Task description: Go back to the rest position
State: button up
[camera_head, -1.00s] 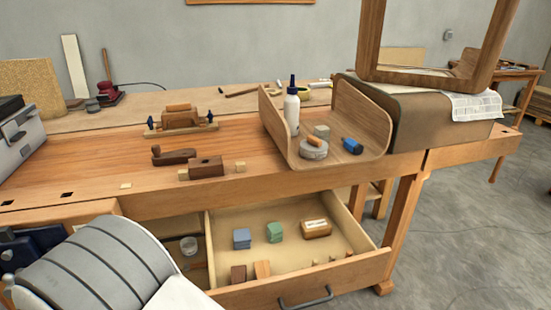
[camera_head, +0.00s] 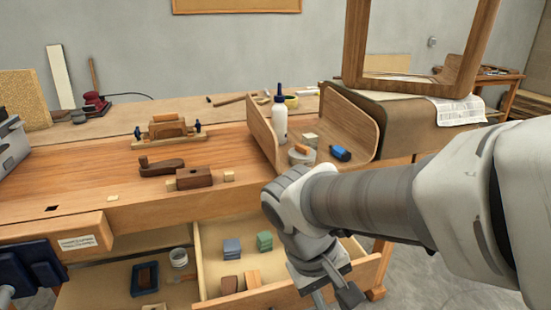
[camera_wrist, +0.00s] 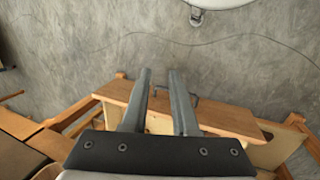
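My gripper (camera_head: 335,292) hangs at the bottom of the head view, in front of the open drawer (camera_head: 285,296). My arm reaches in from the right and hides much of the drawer's right side. In the wrist view, the two fingers of my gripper (camera_wrist: 161,72) are apart, with nothing between them. The drawer front (camera_wrist: 222,122) and its handle show beyond and below the fingers there, with grey floor past them.
Blue (camera_head: 232,248) and green blocks (camera_head: 264,241) lie in the drawer. Floor shows at the lower right.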

jog(key=s+d+r+m+t+y, duration=0.3)
jog(key=d+r+m+t+y, duration=0.15)
jog(key=r, duration=0.25)
notch_tip(320, 180, up, 20)
jog(key=p, duration=1.9)
jog(key=shift+w+d+n+t+h+p, duration=0.25)
jog(key=shift+n+t+h+p, duration=0.1)
jog(key=shift+n+h, duration=0.1)
jog(key=shift+a+f, duration=0.1)
jog(key=shift+a, duration=0.05)
